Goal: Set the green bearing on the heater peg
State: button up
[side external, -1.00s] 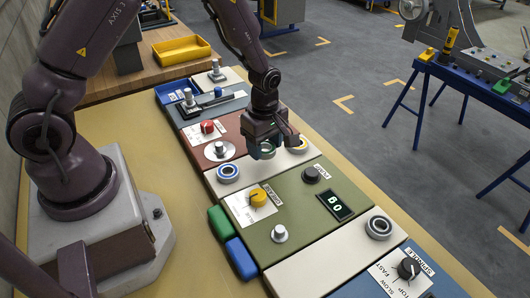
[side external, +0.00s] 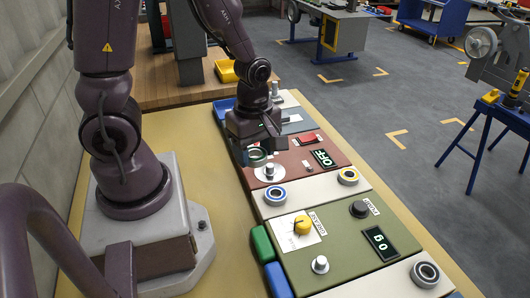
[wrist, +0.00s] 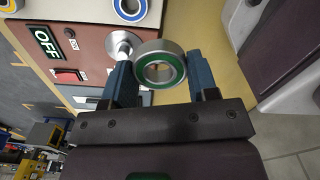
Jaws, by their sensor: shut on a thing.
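The green bearing (wrist: 160,50), a metal ring with a green face, is held between the two fingers of my gripper (wrist: 161,82) in the wrist view. In the side view my gripper (side external: 257,150) holds the green bearing (side external: 257,157) above the red-brown panel (side external: 312,184). A metal peg on a round silver disc (side external: 269,175) stands on that panel, just below and right of the bearing. I take it as the heater peg; no heater label is readable. In the wrist view the peg (wrist: 122,48) is beyond the bearing, partly hidden, and the bearing is not around it.
The panel has an OFF display (side external: 323,158) and a red switch (side external: 308,138). A blue bearing (side external: 275,196) and a yellow bearing (side external: 348,176) lie on the cream strip. The green panel (side external: 345,240) bears a yellow knob (side external: 302,225) and a short peg (side external: 320,265).

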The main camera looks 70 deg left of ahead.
aim_at(270, 165)
jog(key=w+a+f+n, duration=0.1)
jog(key=w+a, duration=0.1)
jog(key=w+a+f+n, duration=0.1)
jog(key=w+a, duration=0.1)
jog(key=a, duration=0.1)
jog(key=w+a+f+n, duration=0.1)
jog(key=a, duration=0.1)
jog(key=shift+w+a+f, duration=0.1)
jog(key=shift+w+a, duration=0.2)
jog(key=shift+w, duration=0.3)
jog(key=shift+f, duration=3.9)
jog(key=o, duration=1.1)
